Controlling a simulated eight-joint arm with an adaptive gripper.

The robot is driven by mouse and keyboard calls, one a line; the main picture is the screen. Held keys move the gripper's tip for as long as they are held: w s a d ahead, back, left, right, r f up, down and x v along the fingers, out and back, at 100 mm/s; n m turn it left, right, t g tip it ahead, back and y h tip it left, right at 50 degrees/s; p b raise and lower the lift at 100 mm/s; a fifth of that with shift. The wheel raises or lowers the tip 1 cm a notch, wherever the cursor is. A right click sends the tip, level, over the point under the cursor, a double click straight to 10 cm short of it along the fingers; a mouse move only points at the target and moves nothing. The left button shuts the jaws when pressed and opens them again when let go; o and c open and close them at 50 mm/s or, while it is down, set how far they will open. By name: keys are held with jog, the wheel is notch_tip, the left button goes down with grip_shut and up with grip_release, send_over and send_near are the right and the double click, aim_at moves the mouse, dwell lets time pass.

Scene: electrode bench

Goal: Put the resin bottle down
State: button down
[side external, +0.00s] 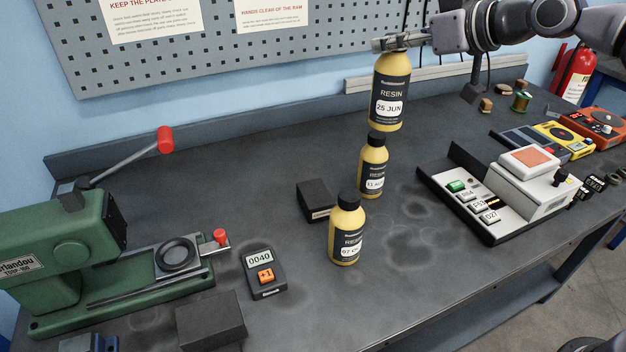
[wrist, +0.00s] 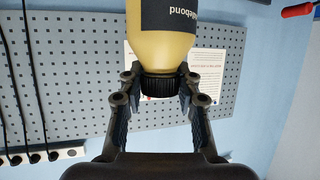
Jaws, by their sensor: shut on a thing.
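My gripper (side external: 402,41) is shut on the black cap of a yellow resin bottle (side external: 391,92) with a dark label reading 25 JUN. The bottle hangs upright, apparently above the bench (side external: 290,300). In the wrist view the bottle (wrist: 166,45) shows upside down, its cap between my two fingers (wrist: 160,90). Two more resin bottles stand on the bench: one labelled 07 with the rest unclear (side external: 347,232), and one behind it (side external: 373,168) whose label is partly hidden. In the side picture the held bottle's base is just above that rear bottle's cap.
A small black box (side external: 315,200) is left of the standing bottles. A green press (side external: 70,250) and a counter reading 0040 (side external: 262,272) are at left. A white-and-grey device (side external: 500,192) is at right. Bare bench lies between the bottles and that device.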

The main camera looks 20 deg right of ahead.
jog(key=w+d+m+h, duration=0.2)
jog(key=w+d, duration=0.1)
jog(key=d, duration=0.8)
jog(key=w+d+m+h, duration=0.1)
jog(key=w+d+h, duration=0.1)
jog(key=d, duration=1)
notch_tip(320, 180, down, 10)
jog(key=w+a+f, duration=0.6)
jog(key=a+f, duration=0.4)
jog(key=f, duration=0.1)
jog(key=shift+w+a+f+t, duration=0.15)
jog(key=shift+a+f+t, duration=0.05)
jog(key=shift+a+t, duration=0.1)
jog(key=c, duration=0.9)
grip_release()
jog(key=shift+f, duration=0.2)
jog(key=shift+c, duration=0.2)
jog(key=shift+r, duration=0.1)
